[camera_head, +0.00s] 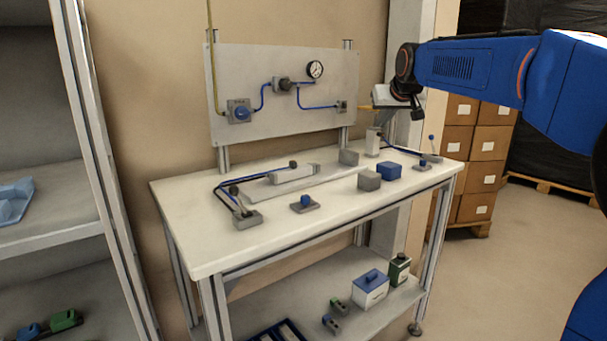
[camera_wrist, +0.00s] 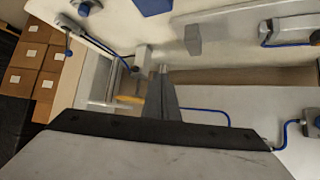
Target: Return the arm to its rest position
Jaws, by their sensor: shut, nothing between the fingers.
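My blue arm (camera_head: 480,70) reaches in from the right in the head view, above the right end of the workbench. My gripper (camera_head: 380,99) is at its end, beside the right edge of the upright grey panel (camera_head: 290,70). In the wrist view the gripper (camera_wrist: 163,80) shows as a single grey wedge with no visible gap. It is shut and holds nothing. A yellow-orange part (camera_head: 365,108) is close to the gripper in the head view, and it also shows in the wrist view (camera_wrist: 128,99). Contact cannot be told.
The workbench (camera_head: 220,255) carries a grey block (camera_head: 369,181), a blue block (camera_head: 389,171) and small fittings with blue tubes. Stacked boxes (camera_head: 487,147) stand behind at right. A shelf (camera_head: 60,235) stands at left. Floor is clear at right.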

